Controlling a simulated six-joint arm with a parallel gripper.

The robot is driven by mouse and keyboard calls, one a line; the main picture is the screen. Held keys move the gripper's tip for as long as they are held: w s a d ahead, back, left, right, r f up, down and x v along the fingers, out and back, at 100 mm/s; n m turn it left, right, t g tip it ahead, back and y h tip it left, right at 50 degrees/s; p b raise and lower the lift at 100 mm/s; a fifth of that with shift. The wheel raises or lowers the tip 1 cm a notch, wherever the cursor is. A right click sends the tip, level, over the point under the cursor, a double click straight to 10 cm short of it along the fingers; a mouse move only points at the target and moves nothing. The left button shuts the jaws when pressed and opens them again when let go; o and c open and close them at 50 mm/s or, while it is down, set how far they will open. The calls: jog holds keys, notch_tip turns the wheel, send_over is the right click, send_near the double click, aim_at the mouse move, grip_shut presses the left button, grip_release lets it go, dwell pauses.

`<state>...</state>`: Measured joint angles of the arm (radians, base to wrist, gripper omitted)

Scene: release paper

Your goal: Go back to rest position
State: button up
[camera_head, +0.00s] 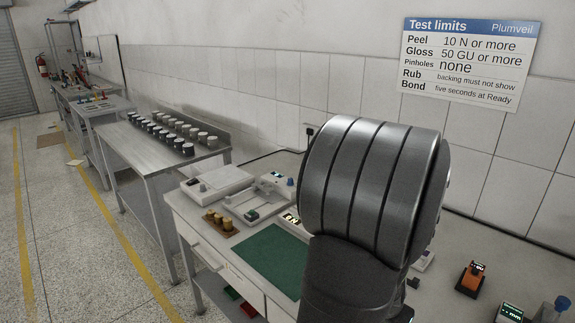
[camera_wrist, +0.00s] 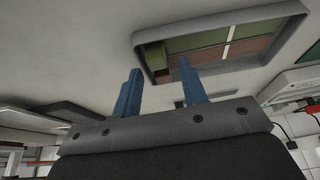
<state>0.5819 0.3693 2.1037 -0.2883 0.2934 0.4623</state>
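In the wrist view my gripper (camera_wrist: 160,68) shows two blue fingers standing apart, with nothing held between them. The fingers point toward a pale worktop, clear of it as far as I can tell. Beyond the right finger is a grey-rimmed tray (camera_wrist: 293,33) with green and reddish panels. In the head view my large grey arm link fills the middle right, and the gripper itself is hidden there.
The head view shows a bench with a green mat (camera_head: 268,258), a white device (camera_head: 217,181) and brown pots on a small board (camera_head: 219,222). An orange meter (camera_head: 472,279) stands at right. A table of dark jars (camera_head: 188,150) stands behind left. A wall sign (camera_head: 470,62) hangs above.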

jog(key=shift+r, duration=0.9)
